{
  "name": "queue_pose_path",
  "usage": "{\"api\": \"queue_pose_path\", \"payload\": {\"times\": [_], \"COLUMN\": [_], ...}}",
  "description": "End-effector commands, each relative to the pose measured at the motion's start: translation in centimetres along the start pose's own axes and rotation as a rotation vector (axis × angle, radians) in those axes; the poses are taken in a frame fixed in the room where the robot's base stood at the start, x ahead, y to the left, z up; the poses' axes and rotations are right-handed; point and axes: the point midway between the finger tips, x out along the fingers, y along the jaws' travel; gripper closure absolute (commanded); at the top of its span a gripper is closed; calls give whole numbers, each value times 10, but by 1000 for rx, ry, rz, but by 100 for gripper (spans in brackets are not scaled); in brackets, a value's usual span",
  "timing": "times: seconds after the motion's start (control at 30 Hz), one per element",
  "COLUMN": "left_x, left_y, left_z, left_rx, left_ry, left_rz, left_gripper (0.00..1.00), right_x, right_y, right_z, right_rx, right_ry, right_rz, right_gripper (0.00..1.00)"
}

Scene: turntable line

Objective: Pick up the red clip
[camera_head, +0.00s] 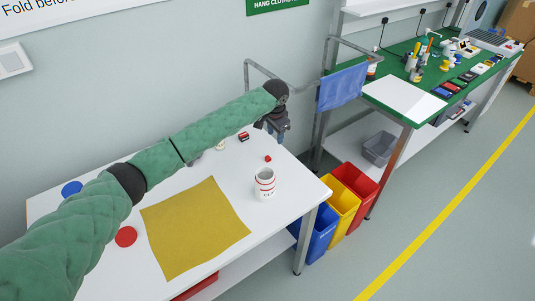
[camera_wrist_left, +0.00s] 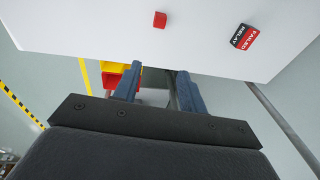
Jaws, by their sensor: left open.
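The red clip (camera_head: 268,158) shows as a small red block on the white table, behind the white mug (camera_head: 265,182). In the left wrist view the red clip (camera_wrist_left: 160,20) lies near the top, on the white surface. My left gripper (camera_head: 277,127) hangs at the far edge of the table, behind the clip and apart from it. Its two blue fingers (camera_wrist_left: 158,69) are spread with nothing between them. My right gripper is in no view.
A red and black box marked failed relay (camera_wrist_left: 243,37) lies near the clip; it also shows in the head view (camera_head: 244,137). A yellow cloth (camera_head: 195,225) covers the table's middle. Blue, yellow and red bins (camera_head: 345,205) stand at the table's right. A blue cloth (camera_head: 342,87) hangs behind.

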Motion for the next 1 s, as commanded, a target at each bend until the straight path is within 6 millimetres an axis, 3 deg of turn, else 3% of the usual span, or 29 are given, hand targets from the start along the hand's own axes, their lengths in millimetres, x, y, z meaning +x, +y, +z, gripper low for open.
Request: {"api": "queue_pose_path", "payload": {"times": [0.1,0.23,0.67,1.0], "left_x": [13,12,38,62], "left_y": [-1,7,10,10], "left_z": [14,22,29,41], "left_rx": [-18,-5,2,2], "left_ry": [-69,-107,-118,-119], "left_rz": [76,120,118,118], "left_gripper": [58,58,58,58], "right_x": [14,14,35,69], "right_y": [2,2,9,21], "right_z": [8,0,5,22], "right_rx": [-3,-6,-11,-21], "right_ry": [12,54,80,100], "right_rz": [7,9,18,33], "right_gripper": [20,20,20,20]}}
